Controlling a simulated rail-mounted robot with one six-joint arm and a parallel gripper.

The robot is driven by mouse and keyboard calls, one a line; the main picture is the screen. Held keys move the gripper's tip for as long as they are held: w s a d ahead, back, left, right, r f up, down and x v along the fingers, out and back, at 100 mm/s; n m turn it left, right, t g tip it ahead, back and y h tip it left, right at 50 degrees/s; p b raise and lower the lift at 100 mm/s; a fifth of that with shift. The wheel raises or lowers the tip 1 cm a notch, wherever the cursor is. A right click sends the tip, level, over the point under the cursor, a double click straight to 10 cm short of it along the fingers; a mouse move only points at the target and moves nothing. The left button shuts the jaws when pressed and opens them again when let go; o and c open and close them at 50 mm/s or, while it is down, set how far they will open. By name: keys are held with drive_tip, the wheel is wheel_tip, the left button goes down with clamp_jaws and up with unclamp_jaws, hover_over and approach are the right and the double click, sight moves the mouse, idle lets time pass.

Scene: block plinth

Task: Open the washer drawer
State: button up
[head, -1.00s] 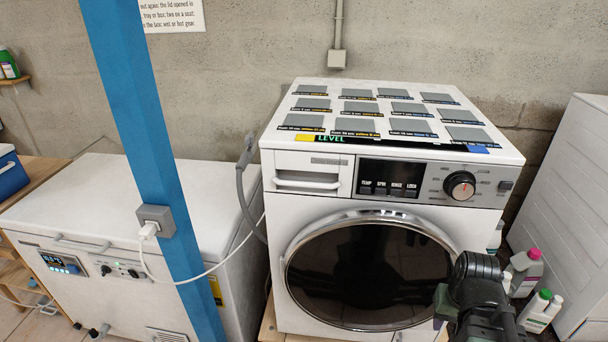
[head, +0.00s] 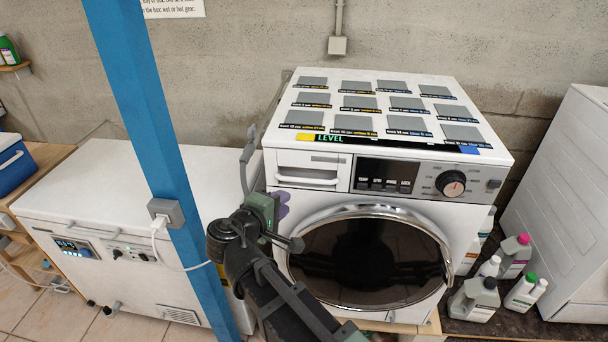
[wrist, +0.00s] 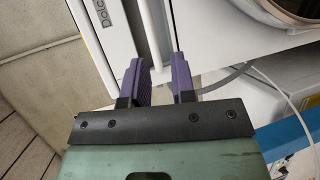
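The washer (head: 235,265) is white with a round dark door. Its drawer (head: 290,160) is at the upper left of the front and looks closed, with a white bar handle (head: 308,182) along its lower part. My gripper (head: 283,207) is just below and left of that handle, in front of the washer. In the wrist view my gripper (wrist: 163,70) has two purple fingers spread apart. The drawer handle (wrist: 152,30) shows as a pale bar just beyond the gap between the fingertips. I cannot tell whether they touch it.
A blue post (head: 160,130) with a socket box and cable stands to the left, before a white chest unit (head: 100,220). A grey hose (head: 243,165) runs beside the washer. Several bottles (head: 475,298) stand at the right. Flat tiles (head: 357,103) lie on the washer top.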

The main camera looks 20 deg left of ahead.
sight(303, 181)
drive_tip(key=shift+n+t, duration=0.3)
drive_tip(key=shift+n, duration=0.1)
drive_tip(key=x, duration=0.3)
drive_tip(key=b+x, duration=0.1)
drive_tip(key=x, duration=0.3)
drive_tip(key=r+b+x, duration=0.1)
drive_tip(key=x, duration=0.3)
drive_tip(key=shift+w+a, duration=0.15)
drive_tip(key=shift+a, duration=0.05)
clamp_jaws()
